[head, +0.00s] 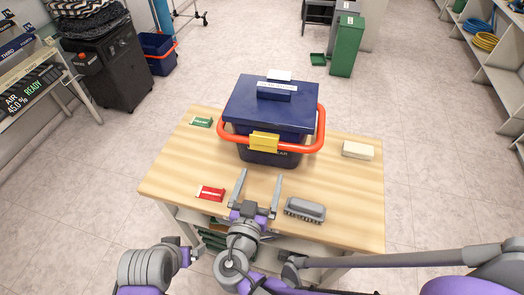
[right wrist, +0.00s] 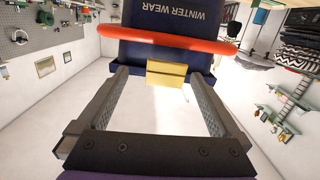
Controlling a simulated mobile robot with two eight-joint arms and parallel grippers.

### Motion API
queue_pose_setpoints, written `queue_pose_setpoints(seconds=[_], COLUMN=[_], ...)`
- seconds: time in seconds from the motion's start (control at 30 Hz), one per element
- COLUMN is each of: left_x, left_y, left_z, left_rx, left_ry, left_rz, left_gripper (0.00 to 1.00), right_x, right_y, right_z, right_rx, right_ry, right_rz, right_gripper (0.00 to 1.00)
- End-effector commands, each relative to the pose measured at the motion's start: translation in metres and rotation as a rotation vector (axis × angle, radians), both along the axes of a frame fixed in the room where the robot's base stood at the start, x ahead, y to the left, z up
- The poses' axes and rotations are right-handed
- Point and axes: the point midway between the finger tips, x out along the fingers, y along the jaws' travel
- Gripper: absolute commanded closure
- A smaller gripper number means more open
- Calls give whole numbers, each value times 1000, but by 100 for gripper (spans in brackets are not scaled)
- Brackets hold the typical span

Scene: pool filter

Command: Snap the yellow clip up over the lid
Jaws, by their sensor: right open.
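The yellow clip (head: 264,142) is at the front middle of a dark blue box, by the orange-red handle (head: 308,147). It also shows in the right wrist view (right wrist: 166,75), beyond the fingertips and in line with the gap between them. I cannot tell whether it grips the lid's edge. The dark blue lid (head: 246,99) lies on the box, with a labelled block on top. My right gripper (head: 261,174) is open and empty in front of the box, apart from the clip.
The wooden table (head: 170,176) holds a red item (head: 210,193), a grey brush-like block (head: 304,210), a green item (head: 201,122) and a cream block (head: 358,150). The red item and the grey block flank my right gripper.

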Motion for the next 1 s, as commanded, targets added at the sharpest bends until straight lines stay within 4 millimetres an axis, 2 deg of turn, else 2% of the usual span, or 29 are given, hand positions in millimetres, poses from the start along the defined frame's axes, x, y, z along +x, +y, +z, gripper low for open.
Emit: queue_pose_setpoints(seconds=[0.03, 0.17, 0.27, 0.5, 0.7, 1.0], left_x=[-1, -1, -1, 0, 1, 1], left_y=[0, 0, 0, 0, 0, 0], left_z=[-3, -3, -1, 3, 6, 6], left_rx=[0, 0, 0, 0, 0, 0], left_ry=[1, 1, 0, -1, -2, -2], left_rz=[0, 0, 0, 0, 0, 0], left_gripper=[9, 9, 9, 9, 9, 9], right_x=[-2, 1, 12, 57, 87, 101], right_y=[10, 18, 14, 2, -6, -9], right_z=[2, 8, 9, 9, 8, 8], right_rx=[12, 29, 29, 28, 27, 29], right_ry=[-36, -83, -86, -84, -84, -83], right_rz=[19, 35, 33, 32, 33, 36], right_gripper=[0, 0, 0, 0, 0, 0])
